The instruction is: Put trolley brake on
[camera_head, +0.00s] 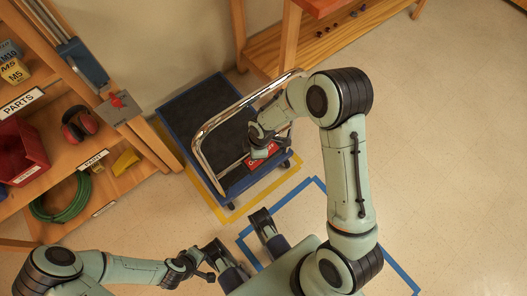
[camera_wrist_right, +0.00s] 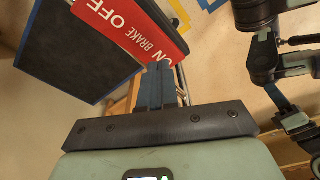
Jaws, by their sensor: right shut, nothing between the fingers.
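The trolley (camera_head: 185,105) has a dark deck, blue edges and a chrome push handle (camera_head: 205,160). A red brake plate (camera_head: 265,153) sits at its near end. The right wrist view shows this plate (camera_wrist_right: 130,22) close up, with white words OFF, BRAKE and ON. My right gripper (camera_head: 258,150) is at the handle end, over the plate and partly covering it. In the wrist view its fingers (camera_wrist_right: 156,86) are shut and empty, near the ON end; contact cannot be told. My left gripper (camera_head: 190,263) is low at the left, away from the trolley; its fingers are unclear.
Yellow tape (camera_head: 228,217) marks the floor around the trolley, and blue tape (camera_head: 318,184) marks the floor nearer me. A wooden shelf (camera_head: 130,190) with parts, ear defenders and a green hose stands left. A workbench (camera_head: 270,50) stands behind. Floor at right is clear.

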